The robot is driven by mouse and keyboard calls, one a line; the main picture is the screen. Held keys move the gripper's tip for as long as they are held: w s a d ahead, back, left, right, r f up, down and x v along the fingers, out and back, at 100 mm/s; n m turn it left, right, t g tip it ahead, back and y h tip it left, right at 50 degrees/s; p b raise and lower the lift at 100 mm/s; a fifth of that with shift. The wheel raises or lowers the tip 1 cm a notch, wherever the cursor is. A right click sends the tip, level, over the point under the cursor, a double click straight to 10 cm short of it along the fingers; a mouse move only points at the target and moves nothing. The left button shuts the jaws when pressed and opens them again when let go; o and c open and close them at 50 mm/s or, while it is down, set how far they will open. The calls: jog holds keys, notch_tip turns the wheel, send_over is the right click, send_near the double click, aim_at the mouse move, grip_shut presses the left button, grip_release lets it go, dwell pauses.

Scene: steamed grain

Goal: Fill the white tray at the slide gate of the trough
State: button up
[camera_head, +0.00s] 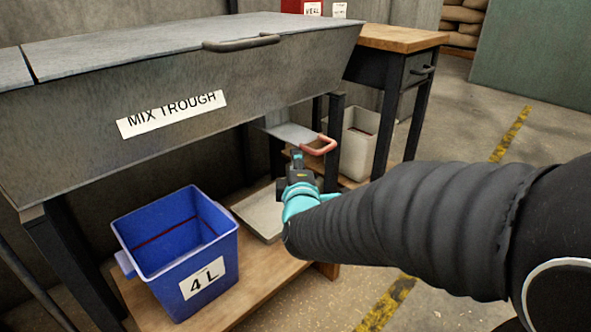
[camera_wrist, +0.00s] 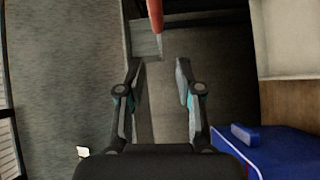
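The mix trough (camera_head: 70,130) has a grey slide-gate plate (camera_head: 288,132) under its right end, with a copper-red handle (camera_head: 322,147). My gripper (camera_head: 297,154) is just below and left of the handle. In the wrist view my gripper (camera_wrist: 160,68) has its fingers apart with nothing between them; the red handle (camera_wrist: 155,14) and plate (camera_wrist: 146,42) lie beyond the tips. A shallow pale tray (camera_head: 258,212) lies on the low shelf under the gate, partly hidden by my gripper. A deeper white bin (camera_head: 360,155) with a red inner line stands behind, right. I cannot see their full contents.
A blue bin (camera_head: 175,250) marked 4 L stands on the low wooden shelf (camera_head: 255,280), left of the pale tray; it also shows in the wrist view (camera_wrist: 275,155). A wood-topped table (camera_head: 400,38) stands back right. Open floor lies to the right.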

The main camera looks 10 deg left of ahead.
aim_at(290, 136)
jog(key=shift+n, duration=0.3)
jog(key=b+x, duration=0.1)
jog(key=x, duration=1.3)
jog(key=shift+a+r, duration=0.1)
jog(key=shift+a, duration=0.1)
grip_shut()
